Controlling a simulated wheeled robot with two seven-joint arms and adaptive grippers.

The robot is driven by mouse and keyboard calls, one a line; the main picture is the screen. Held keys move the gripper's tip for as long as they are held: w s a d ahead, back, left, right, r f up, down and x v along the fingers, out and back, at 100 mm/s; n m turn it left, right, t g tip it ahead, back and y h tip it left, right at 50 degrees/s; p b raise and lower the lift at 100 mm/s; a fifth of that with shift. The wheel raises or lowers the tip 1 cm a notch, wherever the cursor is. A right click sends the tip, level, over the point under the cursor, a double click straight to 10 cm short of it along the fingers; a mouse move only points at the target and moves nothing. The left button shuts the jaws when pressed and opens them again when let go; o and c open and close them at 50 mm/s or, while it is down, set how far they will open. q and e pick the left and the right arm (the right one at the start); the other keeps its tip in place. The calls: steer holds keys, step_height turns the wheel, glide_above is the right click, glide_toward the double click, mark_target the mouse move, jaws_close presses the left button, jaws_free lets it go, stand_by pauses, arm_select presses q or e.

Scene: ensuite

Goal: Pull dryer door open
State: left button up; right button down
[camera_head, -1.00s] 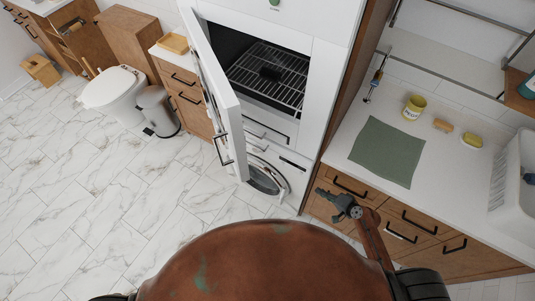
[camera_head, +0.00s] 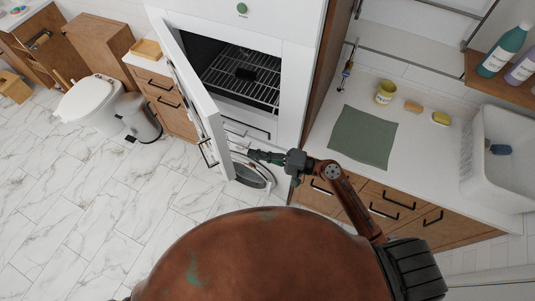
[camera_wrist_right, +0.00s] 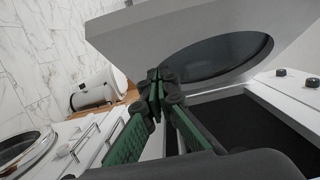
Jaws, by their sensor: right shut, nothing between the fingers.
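The dryer (camera_head: 297,75) is the tall white appliance, its dark upper compartment with a wire rack (camera_head: 245,80) in plain sight. Its white door (camera_head: 196,88) stands open, swung out to the left. A dark handle (camera_head: 207,153) sits low on its outer face. The round dark window (camera_wrist_right: 215,58) in the door shows in the right wrist view. My right gripper (camera_head: 252,155) is shut and empty, in front of the opening near the door's lower inner side. In the wrist view its green-padded fingers (camera_wrist_right: 156,80) meet before the door; contact is unclear. My left gripper is out of view.
Below is a drawer and a round-doored washer (camera_head: 250,172). To the right is a counter (camera_head: 310,150) with a green cloth (camera_head: 362,138), a yellow cup (camera_head: 385,92) and a sink (camera_head: 500,150). A bin (camera_head: 137,117) and toilet (camera_head: 90,105) stand left. The marble floor is clear.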

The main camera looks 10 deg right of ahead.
arm_select(q)
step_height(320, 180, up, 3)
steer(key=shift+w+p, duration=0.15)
steer(key=shift+p, duration=1.05)
arm_select(e)
steer(key=a, duration=0.6)
steer(key=shift+s+f, duration=0.1)
